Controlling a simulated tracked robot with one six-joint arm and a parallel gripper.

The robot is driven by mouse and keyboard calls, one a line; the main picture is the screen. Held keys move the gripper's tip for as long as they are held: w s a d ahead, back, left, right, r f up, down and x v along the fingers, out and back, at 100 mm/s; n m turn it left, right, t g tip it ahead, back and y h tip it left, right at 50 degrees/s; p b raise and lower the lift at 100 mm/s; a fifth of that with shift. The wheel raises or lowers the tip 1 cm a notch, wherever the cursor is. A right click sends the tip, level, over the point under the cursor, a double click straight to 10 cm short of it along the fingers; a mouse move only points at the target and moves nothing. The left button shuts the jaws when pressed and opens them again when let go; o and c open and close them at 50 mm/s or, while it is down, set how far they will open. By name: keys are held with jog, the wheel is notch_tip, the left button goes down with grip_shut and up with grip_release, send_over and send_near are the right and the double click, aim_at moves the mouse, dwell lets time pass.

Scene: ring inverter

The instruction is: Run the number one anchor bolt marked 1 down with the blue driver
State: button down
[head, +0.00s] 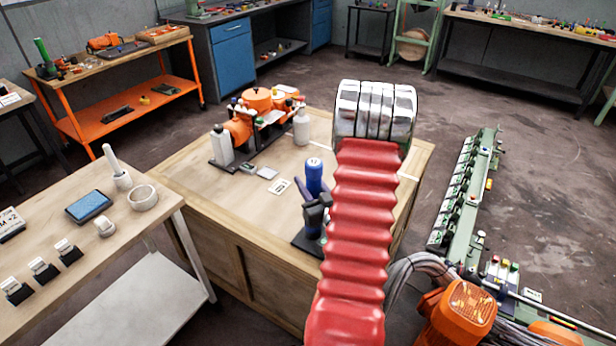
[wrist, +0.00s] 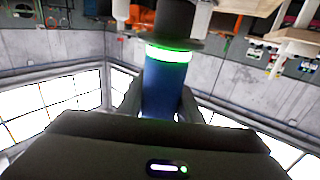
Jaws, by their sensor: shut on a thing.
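My gripper (wrist: 159,104) is shut on the blue driver (wrist: 160,84) in the wrist view. One dark finger lies on each side of its blue body. A ring on the driver glows green and white, with a dark part beyond it. In the head view the blue driver (head: 314,178) stands roughly upright over the wooden bench, left of my red arm, with dark parts around and below it. I cannot make out the anchor bolt marked 1 in either view. The driver's far end is not clearly visible.
An orange machine (head: 258,108) on a dark base and white bottles (head: 221,145) stand at the back of the wooden bench (head: 200,185). A white label card (head: 279,187) lies near the driver. The bench's front left is clear. A side table (head: 120,235) holds small parts.

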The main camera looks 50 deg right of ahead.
jog(key=shift+f, duration=1.95)
jog(key=c, duration=1.2)
grip_release()
jog(key=shift+f, duration=0.15)
jog(key=shift+s, duration=0.1)
jog(key=v, duration=1.3)
jog(key=shift+s+a+f, duration=0.1)
jog(key=shift+s+a, duration=0.05)
jog(key=shift+s, duration=0.15)
